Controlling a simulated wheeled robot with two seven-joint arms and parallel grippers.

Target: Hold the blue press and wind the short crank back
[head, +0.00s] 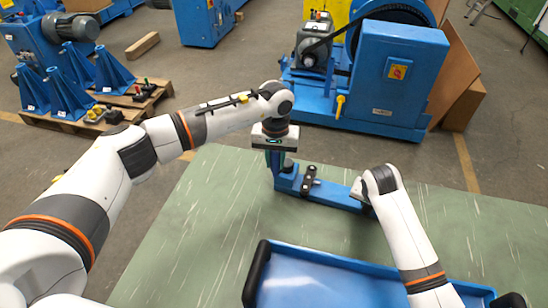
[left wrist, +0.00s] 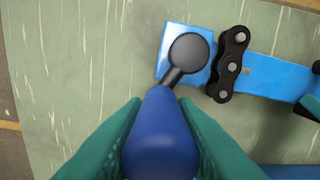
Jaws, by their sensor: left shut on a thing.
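My left gripper (head: 275,163) reaches down over the left end of a blue base bar (head: 336,193) on the green table. In the left wrist view its green fingers are shut around a tapered blue handle (left wrist: 160,135), which looks like the blue press. A grey stem with a round knob (left wrist: 188,53) extends from the handle above the bar's end. A short black chain (left wrist: 231,64) lies across the bar beside it. My right wrist (head: 376,182) is over the bar's right end. It hides its own fingers, and I cannot make out the short crank there.
A blue tray (head: 330,270) with black handles stands on the near part of the green table (head: 185,255). The table left of the bar is clear. A large blue machine (head: 385,85) stands on the floor behind. A pallet with blue brackets (head: 75,75) is at the far left.

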